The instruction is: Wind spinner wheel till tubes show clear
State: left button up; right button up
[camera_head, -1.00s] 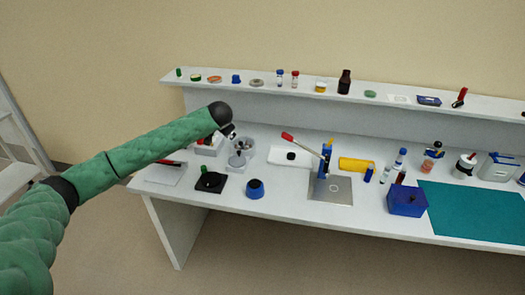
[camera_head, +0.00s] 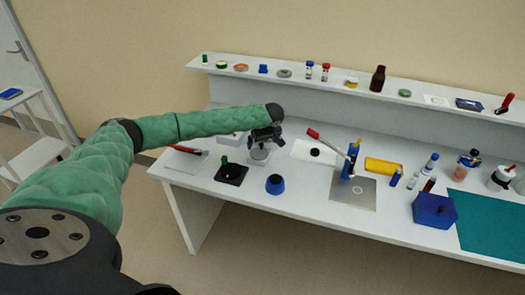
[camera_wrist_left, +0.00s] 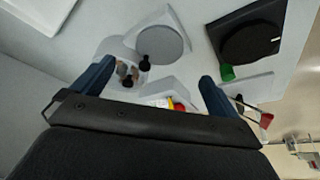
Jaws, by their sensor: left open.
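A round grey wheel (camera_wrist_left: 162,40) on a white base shows in the left wrist view, with a dark knob (camera_wrist_left: 143,62) at its rim. In the head view the grey, round-topped piece (camera_head: 260,154) is partly hidden under my left gripper (camera_head: 265,138). My left gripper is open and empty, its blue fingers (camera_wrist_left: 154,72) spread above this area, apart from the wheel. Small brown and black pieces (camera_wrist_left: 126,74) stand on a pale holder beside the wheel; I cannot tell whether they are tubes. My right gripper is out of view.
A black square stand (camera_head: 231,174) with a round dark top and green knob is close by. A blue-and-black pot (camera_head: 275,185) and a red-handled lever press (camera_head: 350,160) stand to the right. A shelf (camera_head: 330,84) with small items runs behind.

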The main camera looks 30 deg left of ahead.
aim_at(259, 153)
pick_arm(q)
jog(key=shift+w+f+n, duration=0.2)
jog(key=shift+f+n, duration=0.05)
jog(key=shift+n, duration=0.05)
jog(key=shift+w+a+f+p, duration=0.1)
jog(key=shift+a+f+p, duration=0.1)
jog(key=shift+f+p, duration=0.25)
jog(key=p+x, duration=0.2)
jog(key=x, duration=0.3)
jog(key=shift+a+f+p, duration=0.1)
jog(key=shift+p, duration=0.3)
jog(key=shift+a+f, duration=0.2)
jog(key=shift+f, duration=0.35)
jog(key=c, duration=1)
